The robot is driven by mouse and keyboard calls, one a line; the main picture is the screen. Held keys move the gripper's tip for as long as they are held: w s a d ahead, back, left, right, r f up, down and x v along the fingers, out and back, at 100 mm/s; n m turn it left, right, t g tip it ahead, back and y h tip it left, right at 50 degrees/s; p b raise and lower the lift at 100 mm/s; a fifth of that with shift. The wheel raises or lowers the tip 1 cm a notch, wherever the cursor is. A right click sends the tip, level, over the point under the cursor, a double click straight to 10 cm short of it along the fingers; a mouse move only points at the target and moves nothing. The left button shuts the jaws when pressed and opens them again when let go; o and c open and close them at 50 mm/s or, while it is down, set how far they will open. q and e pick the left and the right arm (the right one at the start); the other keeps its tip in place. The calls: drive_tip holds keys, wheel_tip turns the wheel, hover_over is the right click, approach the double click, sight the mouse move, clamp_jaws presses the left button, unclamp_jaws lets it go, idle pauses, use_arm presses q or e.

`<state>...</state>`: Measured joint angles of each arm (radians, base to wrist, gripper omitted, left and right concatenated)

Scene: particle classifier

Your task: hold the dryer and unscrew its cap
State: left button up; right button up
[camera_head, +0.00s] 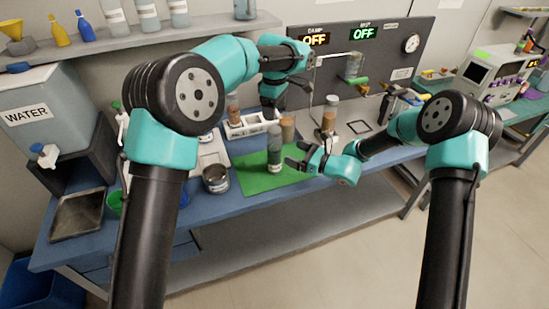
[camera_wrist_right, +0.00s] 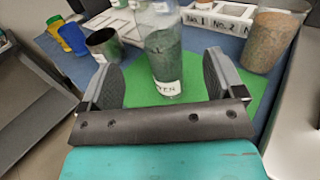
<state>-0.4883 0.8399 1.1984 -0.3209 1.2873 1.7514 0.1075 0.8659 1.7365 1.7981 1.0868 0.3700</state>
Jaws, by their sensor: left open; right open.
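A clear cylindrical container with grey-green contents (camera_head: 274,150) stands upright on a green mat (camera_head: 240,182); I take it to be the dryer, but its label is not fully readable. Its top is cut off in the right wrist view, so its cap is not clear. My right gripper (camera_head: 296,155) is open beside it, coming from the right. In the right wrist view the container (camera_wrist_right: 165,62) stands between or just beyond the open fingers, and no grip on it shows. My left gripper (camera_head: 271,112) is open, pointing down above and behind the container, empty as far as I see.
Brown-filled cylinders (camera_head: 288,128) stand close behind the container. A white numbered rack (camera_head: 246,126) is at the back of the mat. A dark metal cup (camera_head: 215,179) stands at the left. A panel (camera_head: 385,60) with two OFF displays rises behind. The mat's front part is clear.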

sight(281, 147)
drive_tip(key=x, duration=0.9)
drive_tip(key=shift+c, duration=0.3)
